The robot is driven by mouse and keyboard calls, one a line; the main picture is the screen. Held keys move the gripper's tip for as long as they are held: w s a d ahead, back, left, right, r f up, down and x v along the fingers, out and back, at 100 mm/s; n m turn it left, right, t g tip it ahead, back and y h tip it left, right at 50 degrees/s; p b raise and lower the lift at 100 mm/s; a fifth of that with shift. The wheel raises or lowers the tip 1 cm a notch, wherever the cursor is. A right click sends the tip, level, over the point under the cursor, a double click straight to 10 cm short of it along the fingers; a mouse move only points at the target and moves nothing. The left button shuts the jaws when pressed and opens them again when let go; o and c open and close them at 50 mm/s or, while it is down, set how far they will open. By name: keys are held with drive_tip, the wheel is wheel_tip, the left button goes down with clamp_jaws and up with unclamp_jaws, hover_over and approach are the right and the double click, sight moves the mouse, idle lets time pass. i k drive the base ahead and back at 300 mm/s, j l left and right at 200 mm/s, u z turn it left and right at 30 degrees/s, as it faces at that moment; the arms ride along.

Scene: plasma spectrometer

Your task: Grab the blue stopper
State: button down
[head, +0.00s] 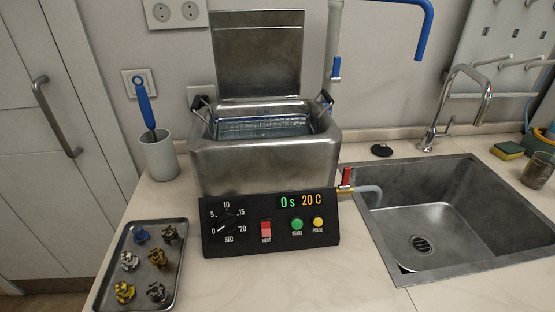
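A small blue piece (141,236), which looks like the blue stopper, sits at the far left of a metal tray (180,262). The tray lies on the counter at the lower left. Several other small metallic pieces stand on the same tray: a brown one (169,233) beside the blue piece, and silver, gold and dark ones nearer the front. The blue piece is small in the picture, so its exact shape is hard to tell. My gripper is not in view.
A metal bath with a raised lid (258,55) and a black control panel (270,226) stands right of the tray. A white cup (159,158) with a blue-handled brush is behind the tray. A sink (450,225) is at right. The front-middle counter is clear.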

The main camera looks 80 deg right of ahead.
sight(140, 236)
drive_tip(key=k+j+z, duration=0.1)
drive_tip(key=j+z, duration=0.25)
drive_tip(key=k+j+z, duration=0.1)
drive_tip(key=z, duration=0.25)
drive_tip(key=i+j+z, duration=0.15)
drive_tip(key=z, duration=0.2)
drive_tip(key=j+z, duration=0.4)
drive_tip(key=i, duration=0.05)
